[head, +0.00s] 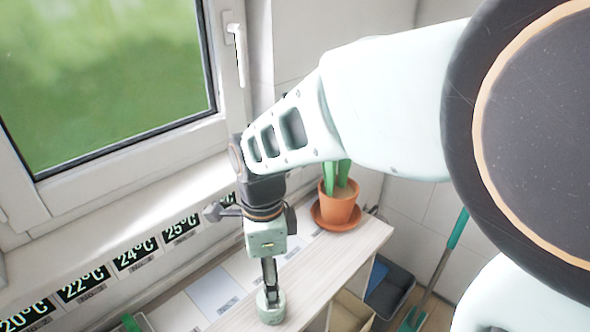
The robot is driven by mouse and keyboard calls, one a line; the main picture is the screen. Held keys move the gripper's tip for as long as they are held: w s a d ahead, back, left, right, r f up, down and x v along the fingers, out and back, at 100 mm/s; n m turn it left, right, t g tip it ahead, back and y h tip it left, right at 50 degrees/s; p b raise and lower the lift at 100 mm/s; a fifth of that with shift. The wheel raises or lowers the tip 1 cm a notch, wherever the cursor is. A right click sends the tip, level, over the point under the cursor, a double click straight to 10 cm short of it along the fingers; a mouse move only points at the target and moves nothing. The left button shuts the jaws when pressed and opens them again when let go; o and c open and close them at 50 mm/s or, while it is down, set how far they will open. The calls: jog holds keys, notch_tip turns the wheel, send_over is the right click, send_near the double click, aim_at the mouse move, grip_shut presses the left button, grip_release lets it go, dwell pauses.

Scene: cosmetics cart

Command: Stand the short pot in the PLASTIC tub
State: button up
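A small, round, pale green pot (271,312), which looks like the short pot, is at the bottom of the head view over the wooden shelf top. My gripper (271,292) points down at it, and its dark fingers overlap the pot's upper part. The fingers are seen nearly edge-on, so I cannot tell whether they are closed on it. I also cannot tell whether the pot touches the shelf top. A dark grey tub (400,279) with something blue in it and a beige bin (350,312) stand lower right. No PLASTIC label is readable.
A terracotta pot (338,207) with a green plant stands on a saucer at the shelf's far end. The window wall and temperature signs (136,255) border the left. A teal-handled broom (440,262) leans at right. Pale cards lie on the shelf top (330,262).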

notch_tip(320, 180, down, 4)
jog(key=shift+s+f, duration=0.15)
jog(key=shift+w+f+b, duration=0.15)
jog(key=shift+f+b, duration=0.1)
jog(key=shift+f, duration=1.3)
jog(key=shift+w+f+b, duration=0.1)
jog(key=shift+f+b, duration=0.1)
jog(key=shift+f, duration=1.3)
jog(key=c, duration=1.2)
jog(key=shift+c, duration=0.2)
jog(key=shift+r, duration=0.1)
